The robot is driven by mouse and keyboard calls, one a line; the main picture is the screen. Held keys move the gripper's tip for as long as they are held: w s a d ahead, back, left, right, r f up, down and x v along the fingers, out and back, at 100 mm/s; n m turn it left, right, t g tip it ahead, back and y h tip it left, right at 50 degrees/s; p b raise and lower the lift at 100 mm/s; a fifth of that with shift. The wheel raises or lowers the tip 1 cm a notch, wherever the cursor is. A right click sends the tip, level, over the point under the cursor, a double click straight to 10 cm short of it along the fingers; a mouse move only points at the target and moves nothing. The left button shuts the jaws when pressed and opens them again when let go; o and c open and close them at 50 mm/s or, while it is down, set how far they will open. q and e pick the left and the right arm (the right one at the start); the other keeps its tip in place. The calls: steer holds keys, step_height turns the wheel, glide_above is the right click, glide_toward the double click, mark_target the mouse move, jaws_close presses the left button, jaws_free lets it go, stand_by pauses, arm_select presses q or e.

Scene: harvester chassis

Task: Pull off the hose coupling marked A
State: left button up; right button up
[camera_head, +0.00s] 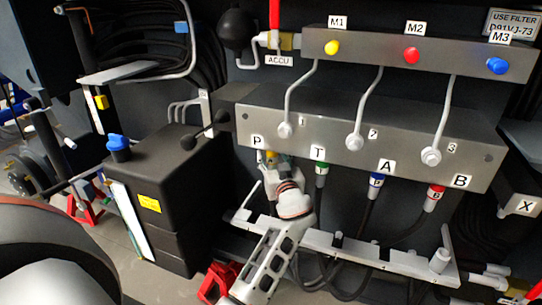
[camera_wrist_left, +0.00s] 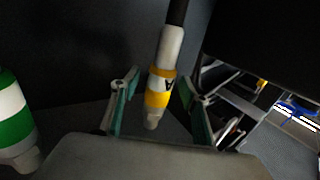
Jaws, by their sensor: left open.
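A yellow-and-white coupling (camera_wrist_left: 160,88) shows in my left wrist view, with a dark letter on its band that looks like an A. In the head view it is mostly hidden by my gripper, under the port plate marked P (camera_head: 257,142). My left gripper (camera_head: 277,165) is open, with one finger on each side of this coupling; contact cannot be made out. A blue-and-white coupling (camera_head: 376,181) sits under the port plate marked A (camera_head: 386,166); its own small letter is hard to read. My right gripper is not in view.
A green-banded coupling (camera_head: 320,170) sits close by under plate T, and also shows in the left wrist view (camera_wrist_left: 12,110). A red-banded coupling (camera_head: 434,198) hangs under plate B. A grey rail (camera_head: 345,247) runs below the hoses. A black box (camera_head: 165,195) stands left.

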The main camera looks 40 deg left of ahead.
arm_select(q)
steer(key=shift+w+a, duration=0.2)
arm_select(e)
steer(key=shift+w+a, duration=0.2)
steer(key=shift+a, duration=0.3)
arm_select(q)
jaws_close()
steer(key=c, duration=0.8)
jaws_free()
jaws_close()
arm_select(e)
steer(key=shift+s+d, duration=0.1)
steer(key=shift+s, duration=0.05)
arm_select(q)
steer(key=shift+f, duration=0.3)
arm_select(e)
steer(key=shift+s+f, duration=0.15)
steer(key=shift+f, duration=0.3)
